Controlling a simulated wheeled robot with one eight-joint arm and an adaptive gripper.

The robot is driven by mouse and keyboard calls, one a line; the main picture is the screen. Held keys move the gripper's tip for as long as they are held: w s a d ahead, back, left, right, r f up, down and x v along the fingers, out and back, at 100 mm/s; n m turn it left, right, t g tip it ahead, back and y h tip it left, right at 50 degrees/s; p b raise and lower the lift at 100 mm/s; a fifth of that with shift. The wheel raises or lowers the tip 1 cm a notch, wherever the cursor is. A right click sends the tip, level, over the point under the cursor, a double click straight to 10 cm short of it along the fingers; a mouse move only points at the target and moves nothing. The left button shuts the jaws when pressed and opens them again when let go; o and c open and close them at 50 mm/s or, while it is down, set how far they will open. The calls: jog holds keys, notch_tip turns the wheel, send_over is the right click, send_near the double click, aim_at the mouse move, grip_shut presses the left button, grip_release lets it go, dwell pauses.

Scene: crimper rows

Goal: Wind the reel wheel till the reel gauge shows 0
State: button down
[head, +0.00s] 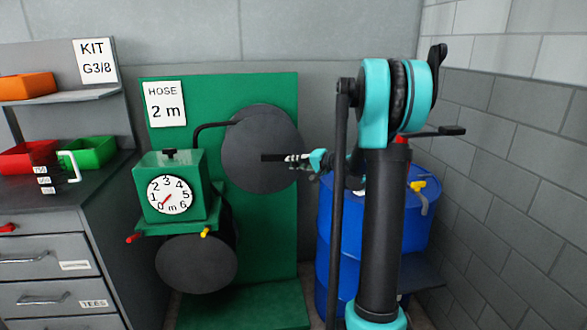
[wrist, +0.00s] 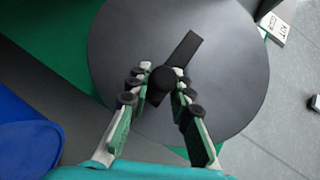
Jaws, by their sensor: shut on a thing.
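The reel wheel (head: 255,140) is a large dark grey disc in front of a green panel. In the wrist view the disc (wrist: 225,95) fills the middle, with a black bar (wrist: 185,52) slanting across it and a round black knob (wrist: 163,79). My gripper (wrist: 165,80) has its fingers on both sides of the knob and is shut on it; in the head view it is at the wheel's right part (head: 290,160). The reel gauge (head: 170,194) is a white dial on a green box, marked 0 to 6 m. Its small red needle appears to point lower left, near 0.
A sign (head: 164,104) reads HOSE 2 m. A second dark disc (head: 197,263) is below the gauge. A blue drum (head: 410,215) stands behind my arm at right. At left are grey drawers (head: 45,260) with red and green bins (head: 92,152).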

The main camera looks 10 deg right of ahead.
jog(key=shift+r, duration=0.3)
jog(key=c, duration=1.3)
grip_release()
jog(key=v, duration=1.2)
jog(key=shift+r, duration=0.25)
